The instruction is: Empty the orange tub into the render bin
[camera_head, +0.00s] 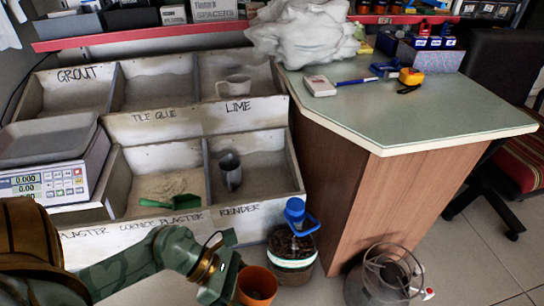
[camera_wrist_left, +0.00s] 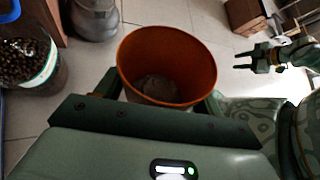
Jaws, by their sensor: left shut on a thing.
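The orange tub (camera_head: 257,286) is at the bottom of the head view, low in front of the bin rack. My left gripper (camera_head: 239,282) is shut on it. In the left wrist view the tub (camera_wrist_left: 190,62) stands between the fingers, mouth visible, with a grey-brown heap of powder (camera_wrist_left: 158,88) inside. The render bin (camera_head: 272,203) is the lower right compartment of the rack, above and behind the tub.
A counter (camera_head: 420,115) rises right of the rack. A scale (camera_head: 50,160) stands at left.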

